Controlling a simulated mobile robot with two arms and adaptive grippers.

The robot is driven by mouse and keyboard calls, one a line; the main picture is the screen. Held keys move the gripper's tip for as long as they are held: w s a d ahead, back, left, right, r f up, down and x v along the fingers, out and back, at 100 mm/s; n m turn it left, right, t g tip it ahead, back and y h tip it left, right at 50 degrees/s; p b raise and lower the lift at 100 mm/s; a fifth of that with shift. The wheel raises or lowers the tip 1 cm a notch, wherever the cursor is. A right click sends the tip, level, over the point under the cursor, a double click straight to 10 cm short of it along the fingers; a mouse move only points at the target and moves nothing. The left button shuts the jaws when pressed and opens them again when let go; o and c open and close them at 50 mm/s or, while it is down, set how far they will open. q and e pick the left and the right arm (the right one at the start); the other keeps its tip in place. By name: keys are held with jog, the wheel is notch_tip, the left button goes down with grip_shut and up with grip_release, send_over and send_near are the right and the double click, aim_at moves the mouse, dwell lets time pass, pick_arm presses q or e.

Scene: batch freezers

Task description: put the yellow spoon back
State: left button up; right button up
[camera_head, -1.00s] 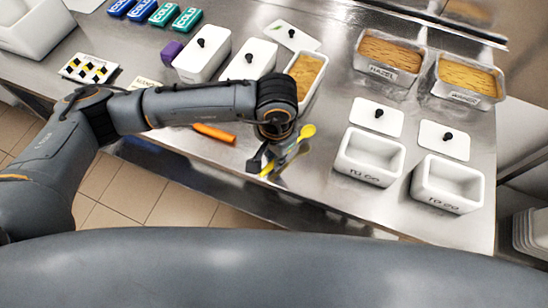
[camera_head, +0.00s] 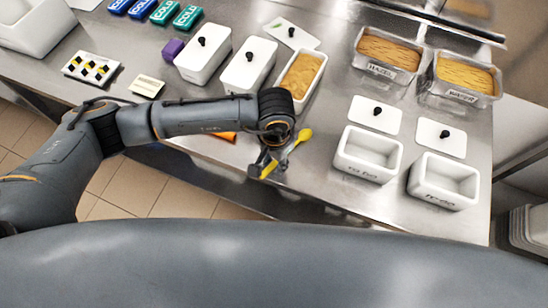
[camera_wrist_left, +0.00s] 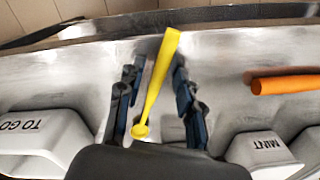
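The yellow spoon (camera_head: 287,151) is near the front edge of the steel counter, its round bowl toward the back right and its handle toward the edge. My left gripper (camera_head: 268,164) is low at the spoon, with the arm coming in from the left. In the left wrist view, the spoon (camera_wrist_left: 155,88) runs between the two fingers of the left gripper (camera_wrist_left: 157,85). The fingers are apart, with a gap on the spoon's left side; I cannot tell whether the right finger touches it. My right gripper is not in view.
An orange-handled tool (camera_wrist_left: 285,82) lies near the counter's front edge. An open tub (camera_head: 316,89) of yellowish contents stands behind the gripper. Two empty white tubs, one here (camera_head: 366,170) and one here (camera_head: 445,198), stand to the right. Lidded white tubs (camera_head: 203,68) stand back left.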

pick_arm(q)
jog(key=shift+r, duration=0.1)
jog(key=shift+r+p, duration=0.2)
jog(key=shift+p, duration=0.1)
notch_tip(320, 180, up, 12)
jog(key=b, duration=0.4)
jog(key=shift+f, duration=0.15)
jog(key=shift+s, duration=0.1)
